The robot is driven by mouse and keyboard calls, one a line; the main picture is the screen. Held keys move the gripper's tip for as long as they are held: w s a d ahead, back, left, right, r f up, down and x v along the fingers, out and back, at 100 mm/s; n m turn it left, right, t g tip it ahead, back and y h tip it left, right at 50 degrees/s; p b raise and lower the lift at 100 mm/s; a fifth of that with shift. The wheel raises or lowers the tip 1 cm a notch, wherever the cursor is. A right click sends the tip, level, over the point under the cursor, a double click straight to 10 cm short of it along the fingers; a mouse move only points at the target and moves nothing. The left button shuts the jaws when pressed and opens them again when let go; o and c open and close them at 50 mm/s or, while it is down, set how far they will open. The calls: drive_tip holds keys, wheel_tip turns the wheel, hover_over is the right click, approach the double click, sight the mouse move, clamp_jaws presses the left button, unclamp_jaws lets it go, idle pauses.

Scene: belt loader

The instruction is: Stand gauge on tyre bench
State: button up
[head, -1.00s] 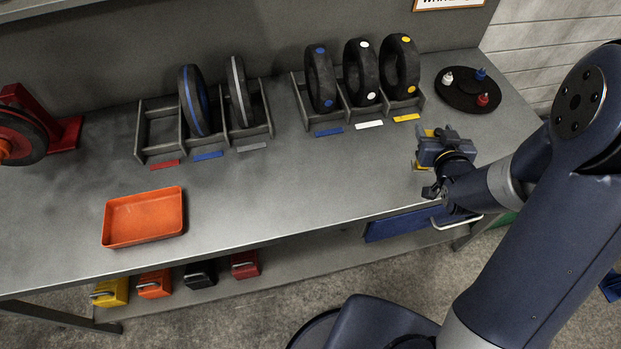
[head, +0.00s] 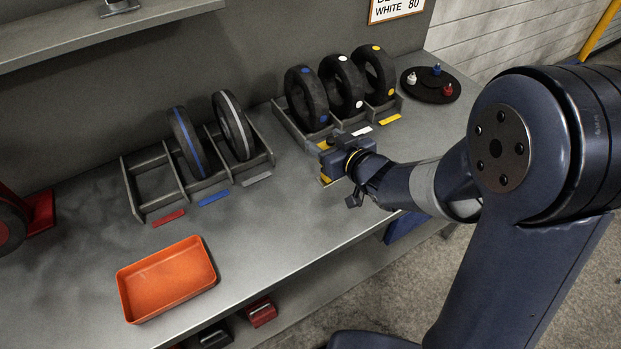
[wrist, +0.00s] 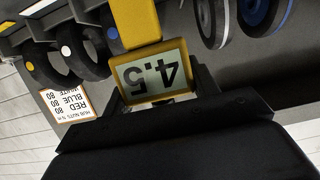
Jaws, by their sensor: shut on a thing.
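My gripper (head: 338,162) is shut on the yellow gauge (head: 326,181) over the tyre bench (head: 262,225), in front of the right-hand tyre rack. Most of the gauge is hidden by my gripper in the head view. In the wrist view the gauge (wrist: 137,25) is a yellow body with a lit display (wrist: 152,74), upside down, seeming to read 4.5. I cannot tell whether the gauge touches the bench top.
An orange tray (head: 126,297) lies at the front left. The left rack (head: 147,160) holds blue- and grey-striped tyres; its left slot is empty. The right rack (head: 290,127) holds three tyres. A dark turntable (head: 408,88) with three small bottles stands at back right. The bench between tray and gripper is clear.

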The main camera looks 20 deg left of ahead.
drive_tip(key=shift+f, duration=3.15)
drive_tip(key=shift+f, duration=0.15)
drive_tip(key=o, duration=1.2)
drive_tip(key=shift+c, duration=0.2)
drive_tip(key=shift+r, duration=0.2)
drive_tip(key=b+v, duration=0.1)
drive_tip(key=v, duration=1.1)
